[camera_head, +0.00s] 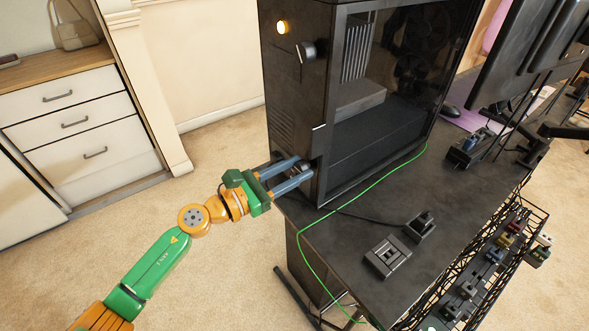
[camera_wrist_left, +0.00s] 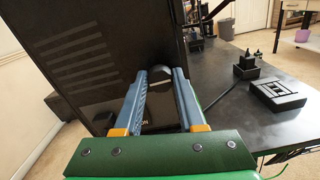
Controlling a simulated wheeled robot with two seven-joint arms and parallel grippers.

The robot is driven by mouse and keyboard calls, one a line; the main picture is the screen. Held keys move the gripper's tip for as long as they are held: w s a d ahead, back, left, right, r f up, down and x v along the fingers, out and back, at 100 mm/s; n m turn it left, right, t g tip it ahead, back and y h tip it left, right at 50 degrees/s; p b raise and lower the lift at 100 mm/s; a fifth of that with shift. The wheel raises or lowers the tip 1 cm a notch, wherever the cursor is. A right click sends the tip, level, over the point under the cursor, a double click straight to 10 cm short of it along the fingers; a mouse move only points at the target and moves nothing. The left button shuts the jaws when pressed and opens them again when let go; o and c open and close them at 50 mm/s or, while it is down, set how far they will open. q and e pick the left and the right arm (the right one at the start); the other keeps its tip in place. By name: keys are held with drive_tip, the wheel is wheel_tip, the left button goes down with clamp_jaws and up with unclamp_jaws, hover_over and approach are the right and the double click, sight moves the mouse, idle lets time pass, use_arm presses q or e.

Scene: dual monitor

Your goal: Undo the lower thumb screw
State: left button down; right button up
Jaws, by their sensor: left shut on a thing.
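The black computer tower (camera_head: 300,110) stands on the dark desk with a glass side panel facing right. My left gripper (camera_head: 302,168) reaches the lower part of its narrow face, and its two blue fingers are shut on the lower thumb screw (camera_head: 304,166). In the left wrist view the dark round screw (camera_wrist_left: 160,72) shows between the fingertips (camera_wrist_left: 161,74), against the tower (camera_wrist_left: 100,50). An upper knob (camera_head: 306,51) sticks out higher on the same face, below a lit round orange light (camera_head: 282,27). My right gripper is not in view.
A green cable (camera_head: 345,202) runs along the desk (camera_head: 350,235) beside the tower. A small black box (camera_head: 387,257) and a black block (camera_head: 420,226) lie on the desk. A wire rack (camera_head: 490,260) hangs at the right edge. Monitors (camera_head: 520,55) stand at upper right.

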use_arm(q)
drive_tip(key=n+p, duration=0.2)
drive_tip(key=n, duration=0.3)
drive_tip(key=n+p, duration=0.2)
drive_tip(key=n, duration=0.4)
drive_tip(key=shift+a+n, duration=0.1)
drive_tip(key=shift+n, duration=0.3)
drive_tip(key=n+p, duration=0.2)
drive_tip(key=n, duration=0.4)
drive_tip(key=shift+f, duration=0.15)
drive_tip(key=n+p, duration=0.1)
drive_tip(key=n, duration=0.4)
drive_tip(key=shift+f+p, duration=0.15)
drive_tip(key=shift+p, duration=0.2)
drive_tip(key=shift+n, duration=0.5)
drive_tip(key=c, duration=0.5)
unclamp_jaws()
drive_tip(key=shift+a, duration=0.1)
